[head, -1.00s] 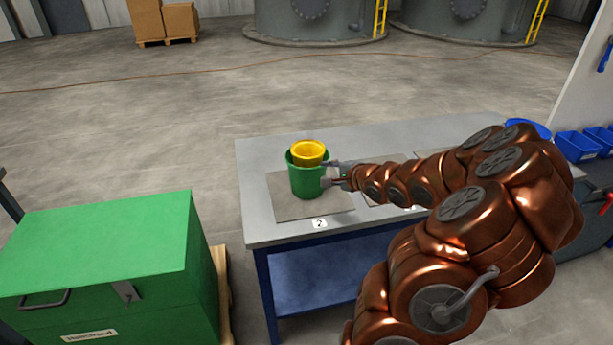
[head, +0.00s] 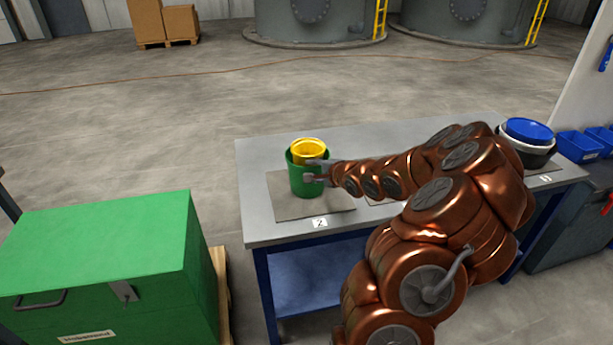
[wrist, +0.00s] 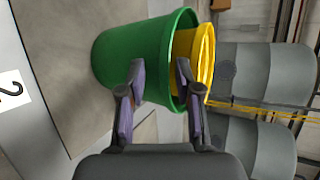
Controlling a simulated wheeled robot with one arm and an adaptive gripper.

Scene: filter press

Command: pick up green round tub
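The green round tub (head: 300,178) stands upright on a grey mat at the left end of the workbench, with a yellow tub (head: 309,150) nested inside it and rising above its rim. My gripper (head: 318,170) is at the right side of the green tub, near its rim. In the wrist view the green tub (wrist: 125,62) fills the upper middle, and the yellow tub (wrist: 205,62) shows in its mouth. My gripper (wrist: 160,82) is open there. One finger lies over the green outer wall, the other over the yellow tub's side. Whether either finger touches is unclear.
The workbench (head: 262,215) has a number 2 label (head: 320,222) at its front edge. Stacked blue, white and black bowls (head: 528,135) stand at its right end. Blue bins (head: 580,145) lie beyond. A green chest (head: 110,250) stands left of the bench.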

